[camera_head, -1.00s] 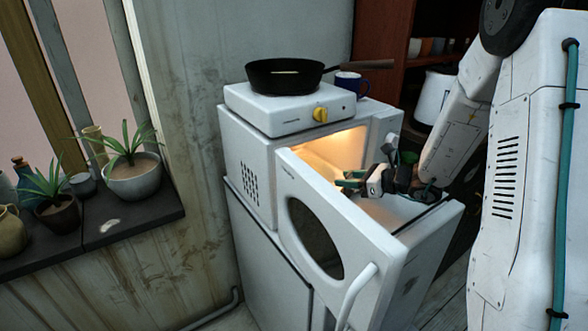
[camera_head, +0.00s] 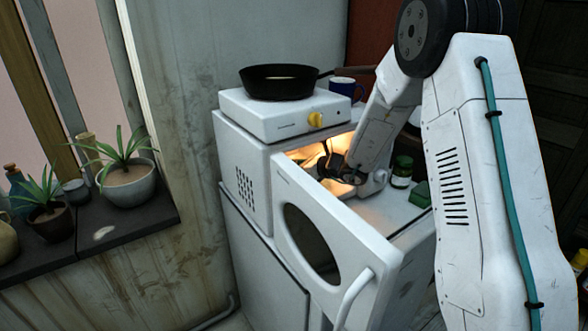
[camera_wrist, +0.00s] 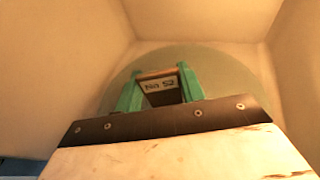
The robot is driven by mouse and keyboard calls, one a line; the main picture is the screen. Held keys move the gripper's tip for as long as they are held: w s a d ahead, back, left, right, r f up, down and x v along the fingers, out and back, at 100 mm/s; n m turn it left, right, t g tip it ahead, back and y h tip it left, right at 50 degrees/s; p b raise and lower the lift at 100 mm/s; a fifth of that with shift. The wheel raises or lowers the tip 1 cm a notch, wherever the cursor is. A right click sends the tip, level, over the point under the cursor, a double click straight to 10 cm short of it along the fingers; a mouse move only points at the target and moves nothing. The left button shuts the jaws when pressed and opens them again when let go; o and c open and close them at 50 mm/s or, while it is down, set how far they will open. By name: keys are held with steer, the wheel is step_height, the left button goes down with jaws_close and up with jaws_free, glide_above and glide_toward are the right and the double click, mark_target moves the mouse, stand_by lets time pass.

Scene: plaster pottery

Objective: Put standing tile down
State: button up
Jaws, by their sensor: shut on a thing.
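My gripper (camera_wrist: 158,88) has two green fingers shut on a small tile (camera_wrist: 160,86) with a pale label that reads like "No 52". The tile stands on edge between the fingers, its label facing the wrist camera. Below it, a round greyish plate (camera_wrist: 215,62) lies inside the lit microwave; I cannot tell whether the tile touches it. In the head view, my gripper (camera_head: 330,165) reaches into the white microwave (camera_head: 245,180) through the opening. Its fingertips and the tile are hidden there behind the open door (camera_head: 335,230).
The open door with its handle (camera_head: 355,298) stands in front of the cavity. A dark green jar (camera_head: 402,172) and a green block (camera_head: 420,195) stand to the right.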

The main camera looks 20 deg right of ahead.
steer(key=shift+s+d+f, duration=0.1)
steer(key=shift+f, duration=0.15)
steer(key=shift+f, duration=0.1)
steer(key=o, duration=1)
steer(key=shift+c, duration=0.2)
steer(key=s+d, duration=0.2)
steer(key=s, duration=0.1)
steer(key=s+d, duration=0.6)
steer(key=s, duration=0.1)
steer(key=shift+d+r, duration=0.25)
